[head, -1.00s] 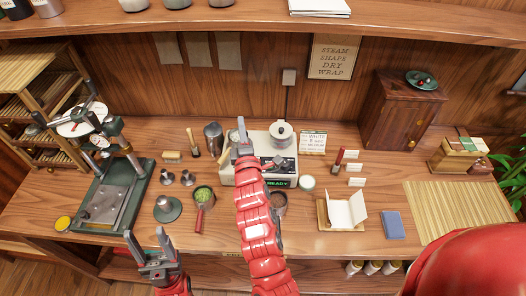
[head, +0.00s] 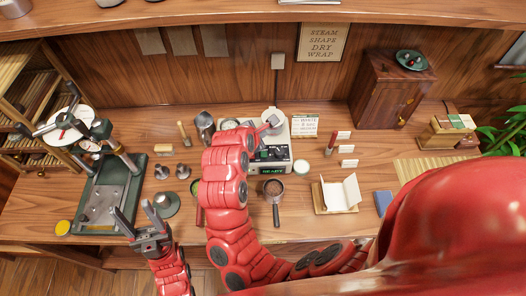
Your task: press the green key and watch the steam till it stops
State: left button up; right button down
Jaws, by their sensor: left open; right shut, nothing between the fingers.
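The steamer (head: 297,166) is a pale machine at the back middle of the counter, with a dark panel and a small display (head: 271,171) in green letters that seem to read READY. I cannot make out a separate green key. No steam shows. My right gripper (head: 272,121) is shut and empty, over the back of the steamer by its round pale top; whether it touches is unclear. My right arm hides the machine's left side. My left gripper (head: 134,208) is open and empty at the front left, beside the press (head: 105,195).
A dark-handled metal cup (head: 273,187) with brown contents lies in front of the steamer. A white wrapper on a wooden stand (head: 337,194) and a blue block (head: 383,202) lie to the right. A wooden cabinet (head: 385,85) stands at the back right.

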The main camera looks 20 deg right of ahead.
jog(key=shift+f, duration=0.1)
jog(key=b, duration=0.8)
send_over(262, 156)
notch_tip(262, 156, down, 7)
jog(key=shift+a+r, duration=0.1)
jog(key=shift+f+p, duration=0.25)
jog(key=shift+p, duration=0.05)
jog(key=shift+f, duration=0.65)
dwell(0.7)
jog(key=shift+f+p, duration=0.15)
jog(key=shift+p, duration=0.15)
jog(key=shift+f, duration=0.25)
